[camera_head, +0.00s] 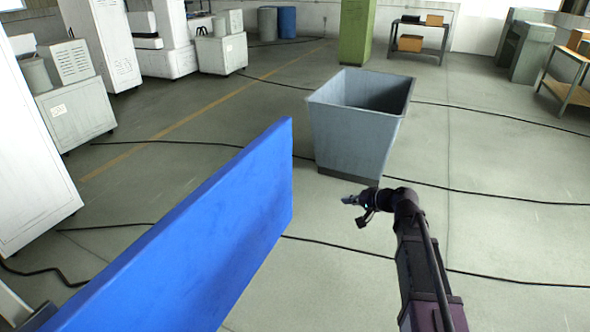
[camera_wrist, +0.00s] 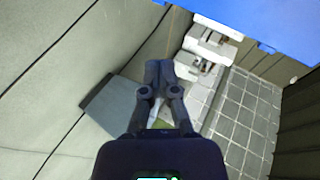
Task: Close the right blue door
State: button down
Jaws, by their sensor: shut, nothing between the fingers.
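One blue door (camera_head: 215,235) stands as a large upright panel running from the lower left to the middle of the head view. Its near end and hinge side are out of frame. A blue panel, seemingly the same door, crosses the top right of the wrist view (camera_wrist: 270,22). My gripper (camera_head: 348,200) is to the right of the door's free edge in the head view, with a visible gap between them. In the wrist view my gripper (camera_wrist: 159,68) has its fingers together with nothing between them, apart from the blue panel. No second blue door shows.
A grey open-topped bin (camera_head: 355,125) stands on the floor beyond my gripper. Black cables (camera_head: 480,192) cross the floor. White cabinets (camera_head: 75,95) line the left, and a green cabinet (camera_head: 356,32) stands behind. Floor right of my arm is mostly clear.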

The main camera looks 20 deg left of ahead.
jog(key=w+a+r+m+t+y+b, duration=0.3)
jog(key=w+a, duration=0.5)
jog(key=a, duration=0.3)
jog(key=shift+w+r+m+y, duration=0.35)
jog(key=shift+r+m+y, duration=0.15)
jog(key=shift+r+y, duration=0.3)
jog(key=shift+a, duration=0.1)
jog(key=x, duration=1)
jog(key=shift+s, duration=1.95)
